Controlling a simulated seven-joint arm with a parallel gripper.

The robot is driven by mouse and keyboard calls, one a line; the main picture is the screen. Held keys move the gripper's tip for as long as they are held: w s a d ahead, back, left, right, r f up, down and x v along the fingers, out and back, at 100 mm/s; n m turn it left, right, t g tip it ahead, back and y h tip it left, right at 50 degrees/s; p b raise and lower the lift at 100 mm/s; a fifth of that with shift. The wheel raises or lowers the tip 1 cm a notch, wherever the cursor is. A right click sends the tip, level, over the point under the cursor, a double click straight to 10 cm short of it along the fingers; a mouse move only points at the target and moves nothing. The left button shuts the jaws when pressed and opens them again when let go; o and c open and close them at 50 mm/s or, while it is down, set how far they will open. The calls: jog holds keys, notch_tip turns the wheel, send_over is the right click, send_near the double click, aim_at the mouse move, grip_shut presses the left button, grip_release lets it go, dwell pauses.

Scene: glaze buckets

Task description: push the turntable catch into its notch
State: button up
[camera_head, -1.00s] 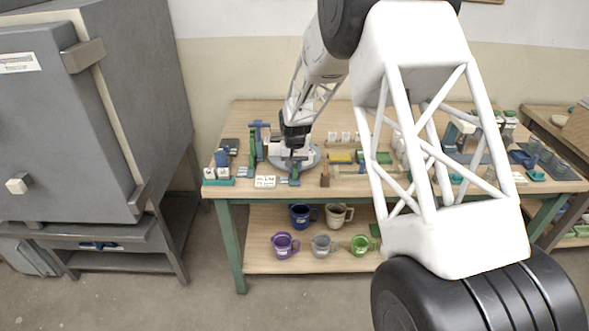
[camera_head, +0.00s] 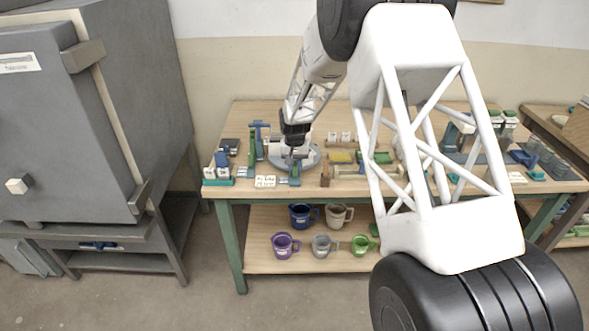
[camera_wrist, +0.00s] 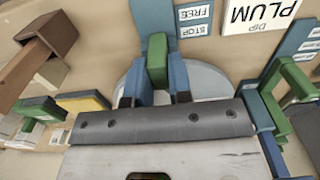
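My gripper (camera_head: 294,152) is low over the grey turntable (camera_head: 311,156) at the left part of the bench. In the wrist view a green upright block (camera_wrist: 157,62), which looks like the catch, stands midway between the two finger sides of my gripper (camera_wrist: 156,95). Blue pieces flank the green block closely. I cannot tell whether the fingers press on it. A blue strip (camera_wrist: 150,18) runs behind the block, beside labels reading FREE (camera_wrist: 195,12) and STOP (camera_wrist: 194,30). The grey disc (camera_wrist: 212,82) shows partly behind the gripper. The notch cannot be made out.
A white card reading PLUM DIP (camera_wrist: 258,12) lies near the catch. Another blue fixture with a green handle (camera_wrist: 280,95) is at the right of the wrist view. A brown block (camera_wrist: 48,32) and a yellow sponge-like pad (camera_wrist: 84,101) are at left. Mugs (camera_head: 324,246) stand on the lower shelf.

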aim_at(295, 164)
jog(key=o, duration=0.3)
jog(key=shift+o, duration=0.2)
jog(key=shift+r, duration=0.15)
jog(key=shift+r, duration=3.35)
